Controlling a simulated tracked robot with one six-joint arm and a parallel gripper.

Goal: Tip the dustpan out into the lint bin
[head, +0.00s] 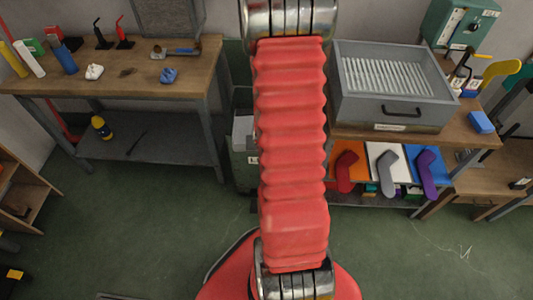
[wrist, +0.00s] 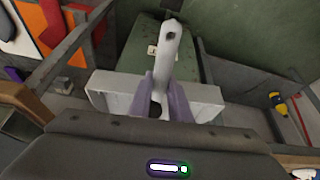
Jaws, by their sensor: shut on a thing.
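In the wrist view my gripper (wrist: 166,92) has its two purple-grey fingers closed around a pale grey dustpan (wrist: 112,93). The dustpan's handle (wrist: 166,50) points up in the picture, and its wide pan spreads to both sides behind the fingers. The inside of the pan is mostly hidden, so I cannot tell what it holds. The grey-green lint bin (wrist: 134,50), with a small white label, is just beyond and apparently below the dustpan. In the head view the bin (head: 246,176) stands between the two benches. A pale patch shows at its top. My red arm hides the gripper there.
A left bench (head: 130,80) holds bottles and small items. A right bench (head: 460,134) carries a grey drawer box (head: 395,85), with coloured boards and socks (head: 385,165) on the shelf below. A yellow bottle (head: 101,127) is on the left lower shelf. The green floor in front is clear.

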